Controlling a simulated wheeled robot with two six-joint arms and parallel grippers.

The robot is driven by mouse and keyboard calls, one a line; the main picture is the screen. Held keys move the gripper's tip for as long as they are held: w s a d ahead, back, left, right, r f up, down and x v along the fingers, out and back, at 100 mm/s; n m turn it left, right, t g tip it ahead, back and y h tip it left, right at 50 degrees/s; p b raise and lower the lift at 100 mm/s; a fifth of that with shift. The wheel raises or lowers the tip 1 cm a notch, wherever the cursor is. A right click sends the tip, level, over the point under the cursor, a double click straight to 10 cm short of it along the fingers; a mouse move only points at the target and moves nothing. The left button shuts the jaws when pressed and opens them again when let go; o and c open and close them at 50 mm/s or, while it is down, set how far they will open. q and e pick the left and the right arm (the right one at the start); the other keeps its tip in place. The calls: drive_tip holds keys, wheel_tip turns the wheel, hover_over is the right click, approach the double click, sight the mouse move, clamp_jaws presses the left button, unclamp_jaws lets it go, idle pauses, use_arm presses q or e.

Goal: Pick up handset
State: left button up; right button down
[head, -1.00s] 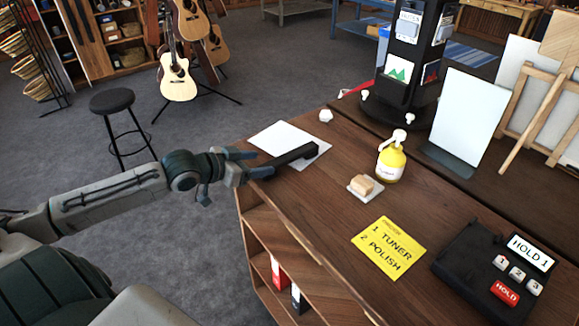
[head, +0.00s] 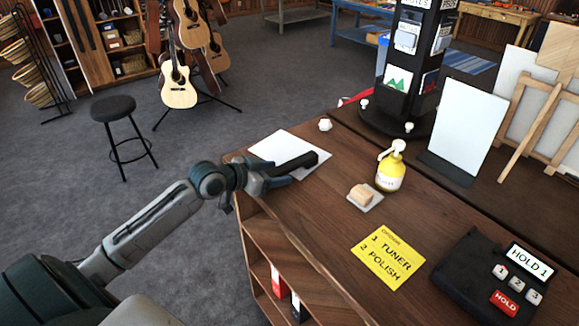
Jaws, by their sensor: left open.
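The black handset (head: 299,162) lies at the far left of the wooden counter, over a white sheet (head: 290,144). Its far end is clear and its near end is partly hidden by my left gripper (head: 272,174). My left gripper is open at the near end of the handset, with a blue-grey finger along its near side. I cannot tell whether the fingers touch it. The dark phone base (head: 465,262), with a HOLD 1 display and several buttons, sits at the right front of the counter. My right gripper is not in view.
A yellow pump bottle (head: 391,172) and a tan block (head: 362,193) on a small white tile stand mid-counter. A yellow note (head: 388,257) lies in front. A white knob-like item (head: 325,125) is behind the handset. A black display tower (head: 401,75) stands at the back.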

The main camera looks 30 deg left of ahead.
use_arm(q)
drive_tip(key=shift+w+d+f, duration=0.1)
drive_tip(key=shift+w, duration=0.1)
drive_tip(key=c, duration=1.3)
drive_tip(key=shift+o, duration=0.2)
